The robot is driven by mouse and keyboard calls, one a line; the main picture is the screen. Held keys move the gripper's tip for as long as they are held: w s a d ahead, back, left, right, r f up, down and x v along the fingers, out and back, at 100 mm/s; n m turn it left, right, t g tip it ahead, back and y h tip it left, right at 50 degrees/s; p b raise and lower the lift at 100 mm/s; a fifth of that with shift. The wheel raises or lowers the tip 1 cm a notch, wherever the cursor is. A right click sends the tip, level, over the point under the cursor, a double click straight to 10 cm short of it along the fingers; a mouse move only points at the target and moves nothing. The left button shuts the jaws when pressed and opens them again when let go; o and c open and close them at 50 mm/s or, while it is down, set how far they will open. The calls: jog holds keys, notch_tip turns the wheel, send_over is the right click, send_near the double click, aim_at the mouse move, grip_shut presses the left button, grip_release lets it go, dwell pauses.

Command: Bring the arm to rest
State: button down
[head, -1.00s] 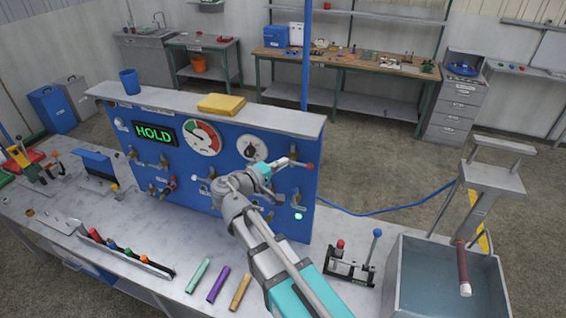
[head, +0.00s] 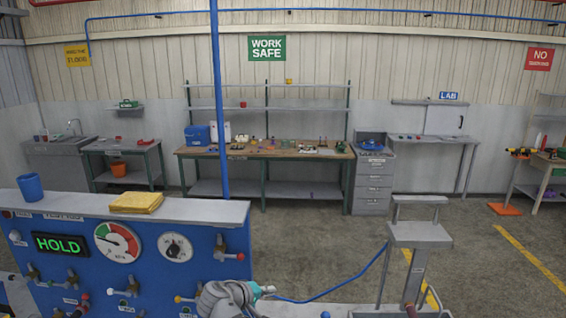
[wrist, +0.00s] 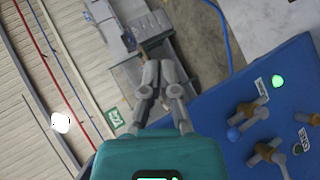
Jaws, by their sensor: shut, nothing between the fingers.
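My gripper (head: 264,290) shows at the bottom edge of the head view, in front of the lower right part of the blue panel (head: 75,270). Most of my arm is below the picture. In the wrist view my gripper's fingers (wrist: 160,66) are together and hold nothing.
A blue cup (head: 30,187) and a folded yellow cloth (head: 136,202) lie on the panel's top ledge. The green HOLD display (head: 60,244) is lit. A grey stand (head: 418,236) and a blue hose (head: 345,284) are to the right. Open floor lies behind the panel.

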jog(key=s+d+f+m+g+y+b, duration=0.3)
jog(key=d+f+b, duration=0.4)
jog(key=d+f, duration=0.3)
jog(key=s+d+f+m+g+y+b, duration=0.4)
jog(key=d+f+b, duration=0.4)
jog(key=f, duration=0.8)
jog(key=s+d+g+y, duration=0.1)
jog(key=s+d+y, duration=0.1)
jog(key=d, duration=0.1)
jog(key=shift+s+f+g+b, duration=0.2)
jog(key=shift+g+b, duration=0.1)
jog(key=shift+s, duration=0.1)
